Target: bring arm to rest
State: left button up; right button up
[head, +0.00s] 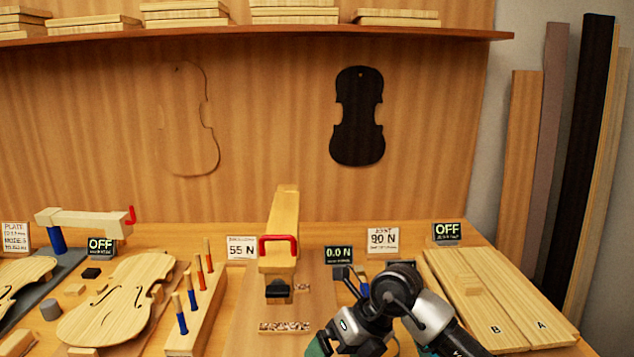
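One of my arms (395,295), which I take to be the right one, reaches in from the bottom right. Its black and silver links are folded over the front of the bench, left of the boards marked A and B. I cannot make out its fingertips clearly, nor whether they are open or shut. No held object can be made out. A small dark and blue part (350,284) shows just beside the arm, partly covered by it. My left gripper is not in view.
Two pale boards (490,290) lie right of the arm. Displays read 0.0 N (338,255) and OFF (446,232). Tall planks (580,150) lean at right.

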jog(key=s+a+r+m+t+y, duration=0.4)
jog(key=a+r+y, duration=0.35)
jog(key=y, duration=0.55)
jog(key=w+d+f+m+t+h, duration=0.1)
jog(key=d+f+m+t+h, duration=0.1)
jog(key=d+m+t+h, duration=0.95)
jog(key=d+f+m+t+h, duration=0.1)
jog(key=d+m+t+h, duration=0.4)
jog(key=m, duration=1.1)
jog(key=s+d+f+m+g+h, duration=0.4)
jog(key=d+f+m+g, duration=0.15)
jog(key=f, duration=0.35)
jog(key=s+d+f+m+g+y, duration=0.1)
jog(key=s+f+g, duration=0.45)
jog(key=s, duration=0.45)
jog(key=s+d+f+m+g, duration=0.1)
jog(key=s+f+g, duration=0.45)
jog(key=s, duration=0.35)
notch_tip(320, 180, down, 26)
jog(key=s+g, duration=0.1)
jog(key=s, duration=0.1)
jog(key=s+d+f+g, duration=0.1)
jog(key=s+d+f, duration=0.2)
jog(key=s+f, duration=1.2)
jog(key=shift+s+f+g+p, duration=0.3)
jog(key=shift+s+f+p, duration=0.05)
jog(key=shift+s, duration=0.05)
